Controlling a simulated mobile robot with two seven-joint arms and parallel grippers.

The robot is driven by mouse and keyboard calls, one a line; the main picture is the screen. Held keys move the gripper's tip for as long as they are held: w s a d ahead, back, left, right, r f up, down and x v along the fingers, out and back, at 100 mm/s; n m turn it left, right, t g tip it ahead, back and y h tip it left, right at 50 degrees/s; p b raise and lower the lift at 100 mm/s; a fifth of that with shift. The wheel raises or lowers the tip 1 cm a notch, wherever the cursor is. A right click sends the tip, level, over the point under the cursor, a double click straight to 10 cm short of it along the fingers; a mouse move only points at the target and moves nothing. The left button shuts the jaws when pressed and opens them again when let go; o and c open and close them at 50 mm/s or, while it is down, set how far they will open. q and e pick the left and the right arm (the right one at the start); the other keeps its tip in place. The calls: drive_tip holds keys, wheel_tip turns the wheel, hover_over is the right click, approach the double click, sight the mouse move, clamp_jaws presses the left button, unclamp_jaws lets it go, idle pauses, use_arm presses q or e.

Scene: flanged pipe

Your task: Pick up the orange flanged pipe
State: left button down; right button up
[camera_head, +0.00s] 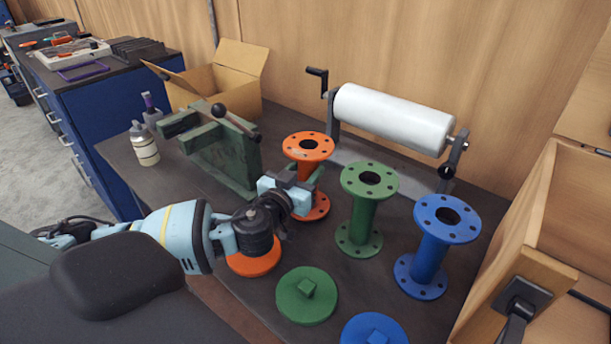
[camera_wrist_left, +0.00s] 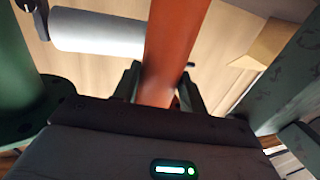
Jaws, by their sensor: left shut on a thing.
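The orange flanged pipe (camera_head: 308,147) stands upright on the dark table in the head view, between a green vise and a green flanged pipe. My left gripper (camera_head: 304,182) comes in from the left and is shut on the middle of the orange pipe, below its top flange. The pipe's lower flange shows beneath the gripper, at or close to the table top; I cannot tell if it is touching. In the left wrist view the orange pipe (camera_wrist_left: 171,50) runs between the two dark fingers. My right gripper is in neither view.
A green flanged pipe (camera_head: 366,205) stands close to the right, then a blue one (camera_head: 435,245). An orange disc (camera_head: 254,262), a green disc (camera_head: 306,296) and a blue disc (camera_head: 373,330) lie in front.

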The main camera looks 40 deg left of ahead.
sight(305, 149)
use_arm(q)
wheel_tip(305, 149, up, 9)
drive_tip(key=shift+r+p, duration=0.2)
drive_tip(key=shift+p, duration=0.25)
drive_tip(key=shift+s+f, duration=0.1)
